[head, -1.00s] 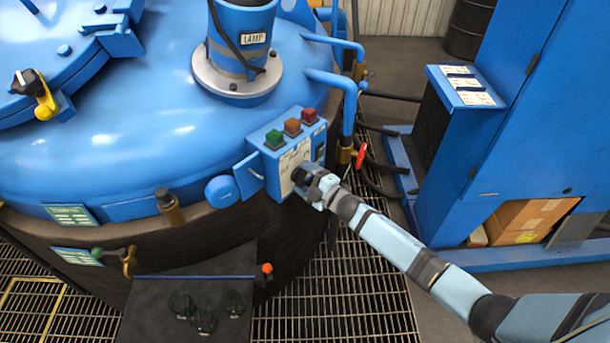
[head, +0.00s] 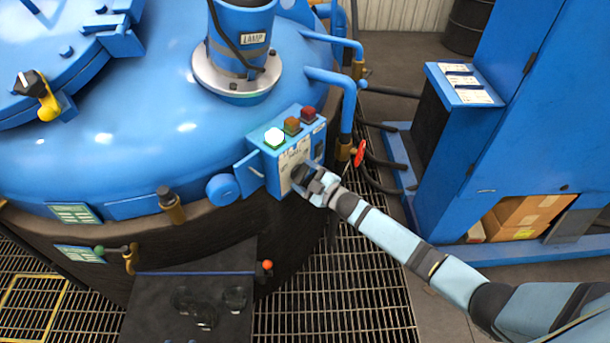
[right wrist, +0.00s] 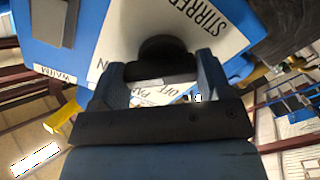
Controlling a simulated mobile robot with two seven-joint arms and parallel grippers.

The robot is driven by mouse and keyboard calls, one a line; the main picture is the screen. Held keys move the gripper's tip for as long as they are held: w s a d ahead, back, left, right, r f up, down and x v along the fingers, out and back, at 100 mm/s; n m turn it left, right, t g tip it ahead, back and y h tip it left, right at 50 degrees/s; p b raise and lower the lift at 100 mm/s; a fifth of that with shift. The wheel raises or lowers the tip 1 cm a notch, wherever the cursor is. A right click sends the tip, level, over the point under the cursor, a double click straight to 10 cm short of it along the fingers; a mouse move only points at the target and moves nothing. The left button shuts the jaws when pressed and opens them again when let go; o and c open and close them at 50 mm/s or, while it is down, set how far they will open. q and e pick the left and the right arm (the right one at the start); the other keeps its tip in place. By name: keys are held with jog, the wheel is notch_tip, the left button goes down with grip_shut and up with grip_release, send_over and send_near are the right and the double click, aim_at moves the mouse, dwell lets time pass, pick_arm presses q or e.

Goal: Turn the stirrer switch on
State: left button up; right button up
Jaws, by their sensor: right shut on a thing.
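The blue control box (head: 254,176) sits on the side of the big blue vessel. Its front has a white plate marked STIRRER (right wrist: 205,25) in the right wrist view. The black stirrer switch knob (right wrist: 162,47) stands on this plate. My right gripper (head: 305,178) is at the box front, shut on the knob; its fingers (right wrist: 160,73) lie on either side of it in the right wrist view. The green lamp (head: 274,138) on top of the box is lit. My left gripper is not in view.
An orange lamp (head: 292,126) and a red lamp (head: 309,115) beside the green one are dark. A red valve handle (head: 359,153) and pipes stand close right of the box. A blue cabinet (head: 520,130) is farther right, with grated floor (head: 370,290) between.

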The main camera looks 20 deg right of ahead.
jog(key=o, duration=0.9)
jog(key=b+v, duration=0.1)
jog(key=v, duration=1.2)
jog(key=shift+s+d, duration=0.2)
jog(key=shift+s, duration=0.1)
